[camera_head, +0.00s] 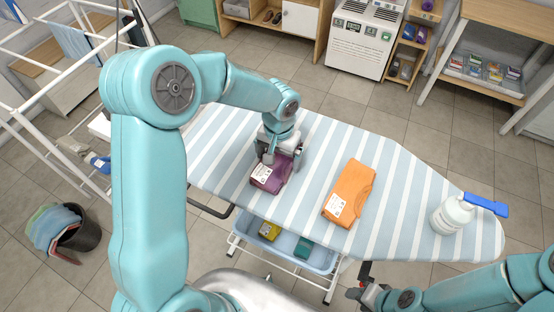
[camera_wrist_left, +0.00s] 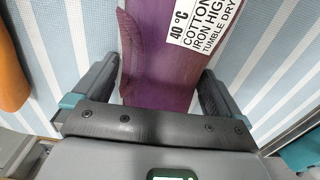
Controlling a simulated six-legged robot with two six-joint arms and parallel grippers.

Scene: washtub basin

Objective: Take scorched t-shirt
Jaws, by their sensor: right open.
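A folded purple t-shirt (camera_head: 269,178) with a white care label lies on the striped ironing board. A folded orange t-shirt (camera_head: 352,188), also labelled, lies to its right. I cannot make out a clear scorch mark on either. My left gripper (camera_head: 275,152) is over the far part of the purple shirt. In the left wrist view its fingers (camera_wrist_left: 160,85) stand wide apart, one on each side of the purple cloth (camera_wrist_left: 155,60), whose label reads cotton, 40 °C. My right gripper (camera_head: 365,284) is open and empty, low in front of the board.
The ironing board (camera_head: 310,145) carries a white spray bottle (camera_head: 453,214) with a blue top at its right end. A blue basket (camera_head: 285,242) holding folded cloths is under the board. A drying rack (camera_head: 60,110) stands left, a dark laundry bin (camera_head: 78,232) near it.

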